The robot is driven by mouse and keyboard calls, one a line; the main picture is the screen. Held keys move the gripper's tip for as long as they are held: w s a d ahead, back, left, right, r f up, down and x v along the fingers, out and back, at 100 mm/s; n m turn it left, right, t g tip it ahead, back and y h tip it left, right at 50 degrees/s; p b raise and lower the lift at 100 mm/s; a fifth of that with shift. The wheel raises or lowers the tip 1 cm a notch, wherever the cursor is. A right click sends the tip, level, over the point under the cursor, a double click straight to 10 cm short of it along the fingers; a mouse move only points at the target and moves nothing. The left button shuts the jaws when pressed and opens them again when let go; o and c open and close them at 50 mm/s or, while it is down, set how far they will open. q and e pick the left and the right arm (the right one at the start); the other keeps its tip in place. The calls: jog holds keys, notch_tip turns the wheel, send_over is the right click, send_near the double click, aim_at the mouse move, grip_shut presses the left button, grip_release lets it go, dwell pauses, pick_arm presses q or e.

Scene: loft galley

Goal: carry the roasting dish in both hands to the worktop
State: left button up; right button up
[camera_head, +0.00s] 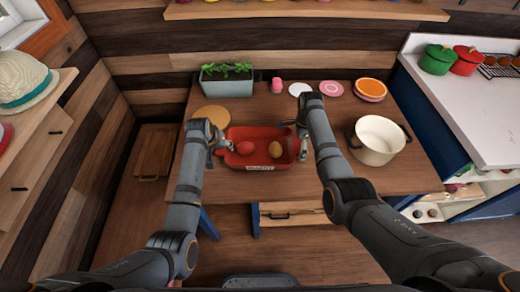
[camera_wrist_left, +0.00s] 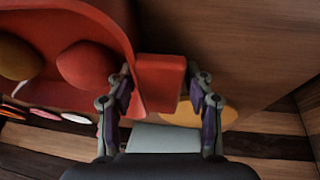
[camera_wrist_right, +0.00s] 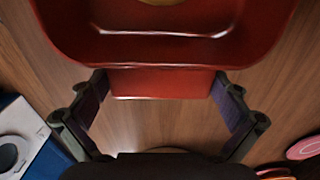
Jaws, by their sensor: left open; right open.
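The red roasting dish (camera_head: 262,134) sits on the wooden table (camera_head: 330,180) with a reddish round item (camera_head: 245,148) and an orange-brown one (camera_head: 275,149) in it. My left gripper (camera_head: 220,146) is at its left end; in the left wrist view the open fingers (camera_wrist_left: 161,95) stand either side of the red end handle (camera_wrist_left: 160,80). My right gripper (camera_head: 297,135) is at its right end; in the right wrist view the open fingers (camera_wrist_right: 162,90) straddle the other handle (camera_wrist_right: 165,84). A white-topped counter (camera_head: 470,100) is at the right.
A cream pot (camera_head: 377,140) stands right of my right arm. A planter (camera_head: 227,82), a pink cup (camera_head: 276,86) and several plates (camera_head: 370,88) line the back. A round wooden board (camera_head: 212,116) lies behind my left gripper.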

pick_arm(q)
jog(key=shift+w+f, duration=0.2)
jog(key=shift+f, duration=0.15)
pick_arm(e)
jog(key=shift+w+f, duration=0.15)
jog(key=shift+f, duration=0.15)
pick_arm(q)
jog(key=shift+s+r, duration=0.1)
pick_arm(e)
jog(key=shift+r, duration=0.1)
pick_arm(q)
jog(key=shift+c, duration=0.7)
pick_arm(e)
jog(key=shift+c, duration=0.7)
pick_arm(q)
grip_shut()
pick_arm(e)
jog(key=c, duration=1.3)
jog(key=shift+c, duration=0.2)
